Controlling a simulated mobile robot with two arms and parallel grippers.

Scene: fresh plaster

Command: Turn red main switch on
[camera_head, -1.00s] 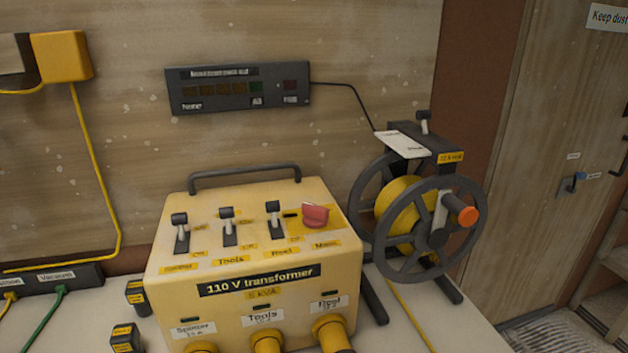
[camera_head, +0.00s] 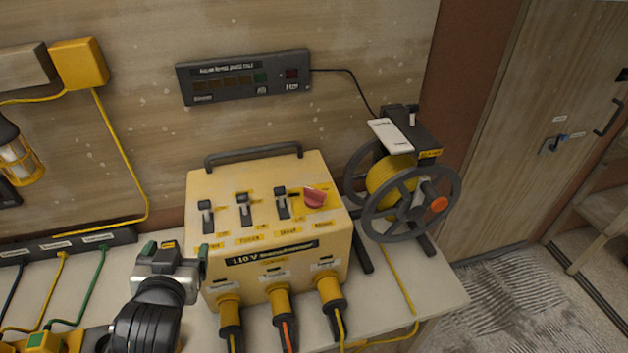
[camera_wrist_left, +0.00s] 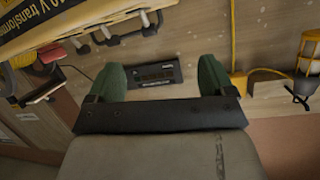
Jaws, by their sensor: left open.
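The red main switch (camera_head: 314,196) is a red knob at the right end of the top panel of the yellow 110 V transformer (camera_head: 215,185). Three grey toggle levers stand in a row to its left. My left gripper (camera_head: 174,249) is beside the transformer's lower left side, well apart from the red switch. In the left wrist view its two green fingertips (camera_wrist_left: 164,75) are spread with nothing between them. That view also shows the transformer (camera_wrist_left: 60,15) tilted at the upper left, with a red part (camera_wrist_left: 45,88) below it. My right gripper is not in view.
A dark display panel (camera_head: 245,78) hangs on the wall. A cable reel (camera_head: 410,190) stands right of the transformer. Plugs with cables (camera_head: 282,303) stick out of the transformer's front. A power strip (camera_head: 70,245) lies at the left.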

